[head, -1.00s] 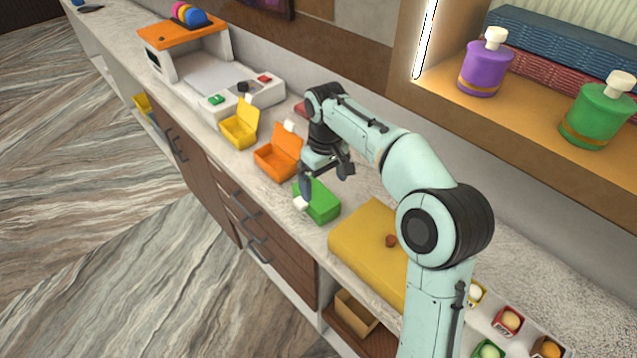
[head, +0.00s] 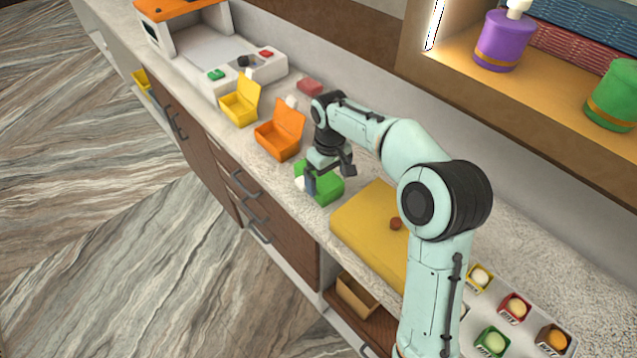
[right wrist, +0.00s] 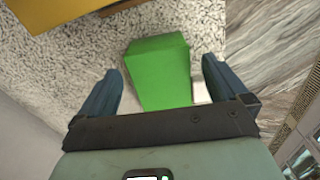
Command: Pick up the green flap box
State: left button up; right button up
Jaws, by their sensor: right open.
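The green flap box (head: 328,188) sits on the speckled counter, between the open orange flap box and the large yellow box. In the right wrist view the green box (right wrist: 157,74) lies between the two spread fingers, apart from both as far as I can see, with a small white piece (right wrist: 201,91) at its side. My right gripper (head: 330,178) is open above the green box and hides part of it. The right wrist view shows the gripper (right wrist: 160,85) empty. My left gripper is not in view.
An orange open flap box (head: 279,142) and a yellow open flap box (head: 238,110) stand to the left. The large yellow box (head: 365,225) is close on the right. A shelf with bottles (head: 503,45) overhangs the back right. The counter's front edge is near.

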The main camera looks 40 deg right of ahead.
aim_at(328, 183)
notch_tip(328, 183, down, 4)
jog(key=shift+r, duration=0.2)
jog(key=shift+c, duration=0.3)
jog(key=c, duration=0.9)
jog(key=shift+r, duration=0.2)
